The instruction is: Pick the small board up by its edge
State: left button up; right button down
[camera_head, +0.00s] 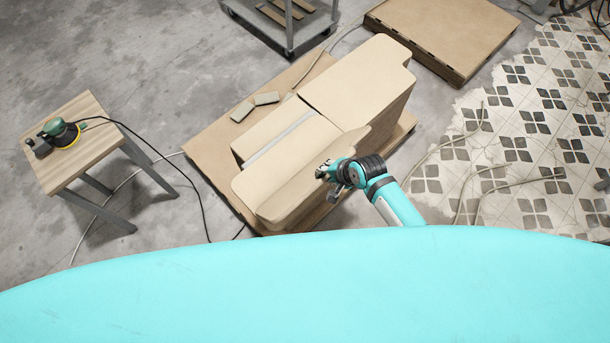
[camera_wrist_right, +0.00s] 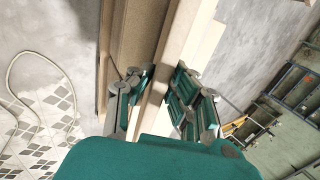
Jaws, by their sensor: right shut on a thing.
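The small board (camera_head: 297,187) is a light tan curved panel at the near end of the stack in the head view. My right gripper (camera_head: 330,172) is at its right edge and shut on it. In the right wrist view the board's edge (camera_wrist_right: 172,60) runs as a pale strip between the two fingers of the gripper (camera_wrist_right: 157,97). The board looks tilted, with its near side over the stack's front. I cannot tell whether it is clear of the boards beneath. My left gripper is not in view.
More curved boards (camera_head: 355,80) stand behind it on a brown base sheet (camera_head: 205,142). Two small blocks (camera_head: 266,98) lie on that sheet. A wooden stool (camera_head: 85,150) with a corded sander (camera_head: 58,132) stands left. A flat brown platform (camera_head: 445,35) lies at the back. Cables cross the floor.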

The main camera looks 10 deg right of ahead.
jog(key=r+g+h, duration=0.1)
jog(key=r+g, duration=0.1)
jog(key=r, duration=0.1)
jog(key=shift+w+a+h, duration=0.1)
jog(key=shift+w+h, duration=0.1)
jog(key=shift+h, duration=0.2)
jog(key=shift+s+r+g+h, duration=0.15)
jog(key=shift+r+g+h, duration=0.4)
jog(key=shift+g, duration=0.25)
jog(key=shift+r, duration=0.7)
jog(key=shift+r, duration=2.4)
